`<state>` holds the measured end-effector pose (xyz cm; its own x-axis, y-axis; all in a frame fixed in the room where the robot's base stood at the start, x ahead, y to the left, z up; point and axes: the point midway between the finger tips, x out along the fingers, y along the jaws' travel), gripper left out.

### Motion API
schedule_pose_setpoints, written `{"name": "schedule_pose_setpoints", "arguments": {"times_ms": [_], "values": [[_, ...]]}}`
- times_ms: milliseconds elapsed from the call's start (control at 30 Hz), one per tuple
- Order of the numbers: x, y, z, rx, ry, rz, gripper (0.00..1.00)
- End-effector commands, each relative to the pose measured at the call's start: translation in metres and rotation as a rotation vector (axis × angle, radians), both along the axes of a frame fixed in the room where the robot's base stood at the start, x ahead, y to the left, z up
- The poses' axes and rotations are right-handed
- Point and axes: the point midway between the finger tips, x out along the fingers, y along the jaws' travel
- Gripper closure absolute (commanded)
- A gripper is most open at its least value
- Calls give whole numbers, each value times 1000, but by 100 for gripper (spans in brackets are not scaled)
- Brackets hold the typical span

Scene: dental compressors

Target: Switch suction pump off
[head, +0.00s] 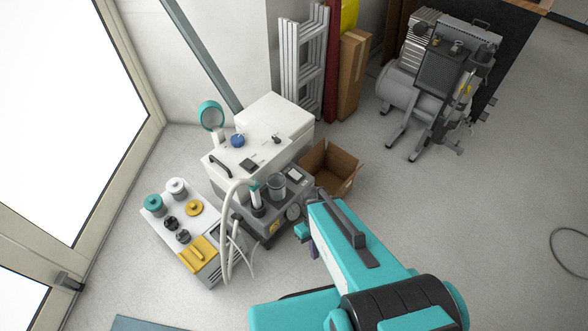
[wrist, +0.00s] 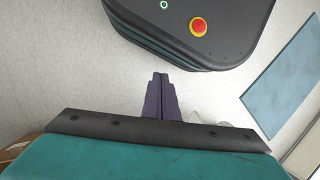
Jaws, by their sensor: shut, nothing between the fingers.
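A white and grey unit with a jar, a gauge and pale hoses (head: 269,212) stands on the floor at the centre of the head view. It looks like the suction pump, but I cannot be sure. Its switch is not clear at this size, and my arm lies close to its right side. My gripper (wrist: 161,78) is shut and empty in the wrist view, its dark purple fingers together. In the head view a small purple part of the gripper (head: 314,250) shows beside my teal arm, to the right of the unit. The wrist view does not show the unit's controls.
A white machine (head: 284,116) stands behind the unit. A white box with green and yellow caps (head: 184,228) is on its left. An open carton (head: 333,165) is behind right, and a grey compressor (head: 425,80) farther back. A blue mat (wrist: 285,75) lies on the floor.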

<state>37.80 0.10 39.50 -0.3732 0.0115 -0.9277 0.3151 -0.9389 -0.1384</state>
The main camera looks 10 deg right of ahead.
Motion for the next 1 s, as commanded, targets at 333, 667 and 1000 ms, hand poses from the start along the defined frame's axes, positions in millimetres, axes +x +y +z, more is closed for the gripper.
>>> {"name": "schedule_pose_setpoints", "arguments": {"times_ms": [333,667,1000], "values": [[101,0,25,162,-134,433,100],[186,-2,66,266,-251,870,100],[264,-5,124,313,-352,1337,100]]}}
